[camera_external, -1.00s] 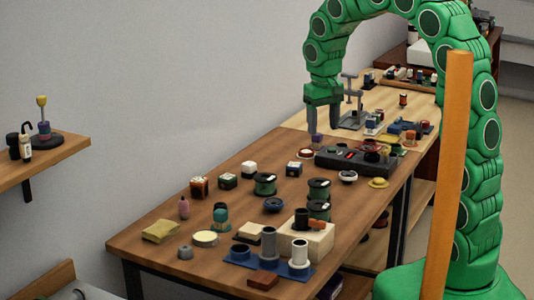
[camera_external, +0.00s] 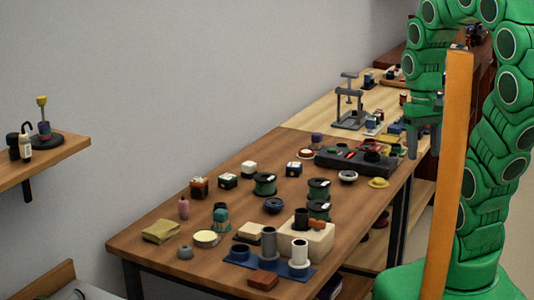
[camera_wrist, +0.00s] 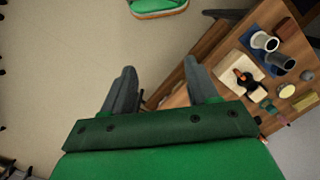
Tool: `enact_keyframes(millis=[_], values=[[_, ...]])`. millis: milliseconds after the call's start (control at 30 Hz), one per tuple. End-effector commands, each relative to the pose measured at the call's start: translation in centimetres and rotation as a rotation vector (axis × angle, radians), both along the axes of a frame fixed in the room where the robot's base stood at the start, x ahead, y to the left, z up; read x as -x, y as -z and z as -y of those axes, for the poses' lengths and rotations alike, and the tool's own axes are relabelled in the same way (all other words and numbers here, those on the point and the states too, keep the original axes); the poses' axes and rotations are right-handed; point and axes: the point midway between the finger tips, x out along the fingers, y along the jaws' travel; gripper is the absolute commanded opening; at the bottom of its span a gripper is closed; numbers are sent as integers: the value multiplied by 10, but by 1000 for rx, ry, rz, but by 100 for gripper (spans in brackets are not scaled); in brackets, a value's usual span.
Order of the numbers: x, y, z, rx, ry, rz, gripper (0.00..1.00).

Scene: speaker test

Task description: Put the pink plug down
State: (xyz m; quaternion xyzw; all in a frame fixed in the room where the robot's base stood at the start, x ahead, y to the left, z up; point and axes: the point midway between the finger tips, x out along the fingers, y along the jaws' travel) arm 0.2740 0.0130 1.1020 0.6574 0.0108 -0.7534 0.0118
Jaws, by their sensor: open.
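A small pink plug-like piece (camera_external: 183,208) stands upright on the brown table (camera_external: 150,236) at its left side. A purple-mauve piece (camera_external: 316,140) stands near the table's back edge, left of the dark tray; I cannot tell for certain which of the two is the pink plug. My gripper (camera_external: 424,148) is at the table's right side, well away from both pieces.
A dark tray (camera_external: 345,163) holds several small parts. A grey press-like stand (camera_external: 348,115) is on the lighter table behind. Spools, blocks and cylinders crowd the front. An orange post (camera_external: 448,190) rises before my arm.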

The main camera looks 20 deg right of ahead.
Motion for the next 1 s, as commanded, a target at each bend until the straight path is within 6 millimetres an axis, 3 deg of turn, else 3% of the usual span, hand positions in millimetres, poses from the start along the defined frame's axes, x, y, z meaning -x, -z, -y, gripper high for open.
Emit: enact_keyframes(millis=[100,300,1000], values=[[27,0,11,12,26,4,59],[51,5,14,5,35,-13,59],[54,6,14,4,35,-17,59]])
